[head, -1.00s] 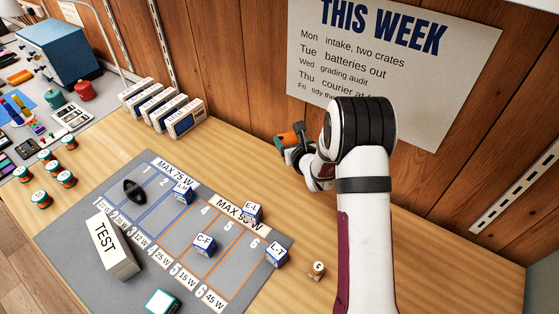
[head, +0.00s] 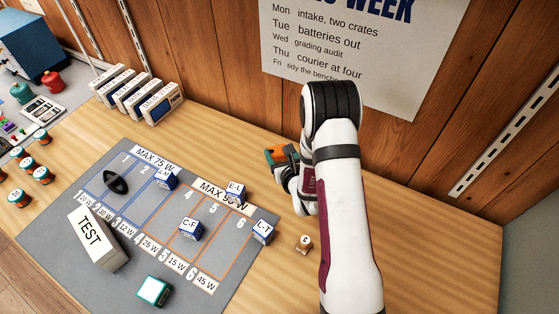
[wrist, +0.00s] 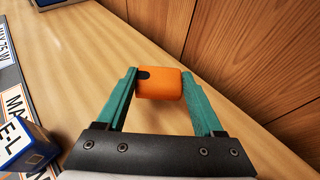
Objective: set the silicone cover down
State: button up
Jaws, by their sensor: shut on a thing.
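The silicone cover (wrist: 165,84) is orange with a dark oval cutout at its upper left. In the wrist view my gripper (wrist: 160,88) has its green fingers on either side of the cover and is shut on it. In the head view my gripper (head: 281,155) is over the bare wood beyond the grey mat. The cover shows there only as a small orange patch (head: 275,151); my gripper and wrist hide part of it. I cannot tell whether the cover touches the table.
The grey mat (head: 70,255) holds a TEST block (head: 88,238), a black oval piece (head: 116,182) and several labelled cubes, including E-L (head: 235,192) and L-T (head: 263,231). A small wooden piece (head: 304,243) stands right of the mat. White boxes (head: 158,104) stand by the wood wall. Bare table lies between.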

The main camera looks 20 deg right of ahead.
jog(key=shift+f, duration=1.9)
jog(key=shift+f, duration=0.1)
jog(key=o, duration=1.3)
